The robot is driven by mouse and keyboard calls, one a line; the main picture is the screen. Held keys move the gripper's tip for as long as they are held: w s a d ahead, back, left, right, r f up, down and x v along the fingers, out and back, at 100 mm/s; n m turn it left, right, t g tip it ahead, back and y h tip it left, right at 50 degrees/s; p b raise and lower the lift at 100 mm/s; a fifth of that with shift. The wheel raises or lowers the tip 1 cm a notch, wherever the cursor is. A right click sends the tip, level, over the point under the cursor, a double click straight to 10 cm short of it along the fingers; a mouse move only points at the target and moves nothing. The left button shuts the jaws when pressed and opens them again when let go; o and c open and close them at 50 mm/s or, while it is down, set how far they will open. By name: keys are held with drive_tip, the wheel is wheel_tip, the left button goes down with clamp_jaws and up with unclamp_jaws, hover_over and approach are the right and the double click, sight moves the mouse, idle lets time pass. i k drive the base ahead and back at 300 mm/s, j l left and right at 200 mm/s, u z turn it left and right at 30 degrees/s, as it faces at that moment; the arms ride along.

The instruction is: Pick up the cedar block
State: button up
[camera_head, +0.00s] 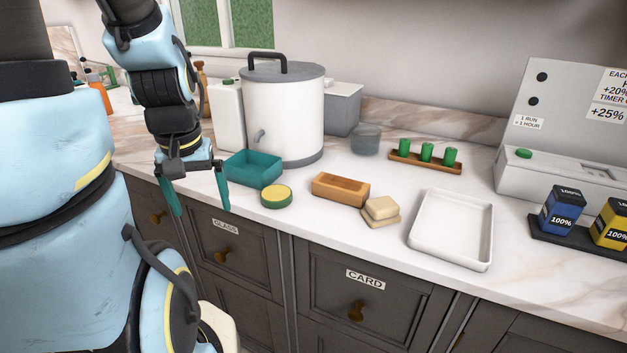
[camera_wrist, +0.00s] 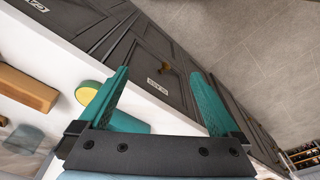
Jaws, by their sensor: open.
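The cedar block (camera_head: 340,190) is a reddish-brown wooden brick lying flat on the marble counter, near the middle of the head view. A brown wooden block, likely the same one, shows at the left edge of the wrist view (camera_wrist: 25,88). My gripper (camera_head: 201,211) is open and empty, with teal fingers pointing down at the counter's front edge. It is well left of the cedar block, with the green and yellow round sponge between them. In the wrist view the space between the fingertips (camera_wrist: 160,77) shows only drawer fronts.
The round sponge (camera_head: 277,196) and teal tray (camera_head: 253,168) stand left of the block. A pale two-layer block (camera_head: 381,211) sits close at its right, then a white tray (camera_head: 451,230). A large white pot (camera_head: 284,115) stands behind. Drawer fronts drop away below the counter edge.

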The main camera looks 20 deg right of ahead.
sight(347, 191)
drive_tip(key=i+j+z, duration=0.2)
drive_tip(key=z, duration=0.15)
drive_tip(key=i+j+z, duration=0.15)
drive_tip(key=z, duration=0.2)
drive_tip(key=i+j+z, duration=0.1)
drive_tip(key=j+z, duration=0.25)
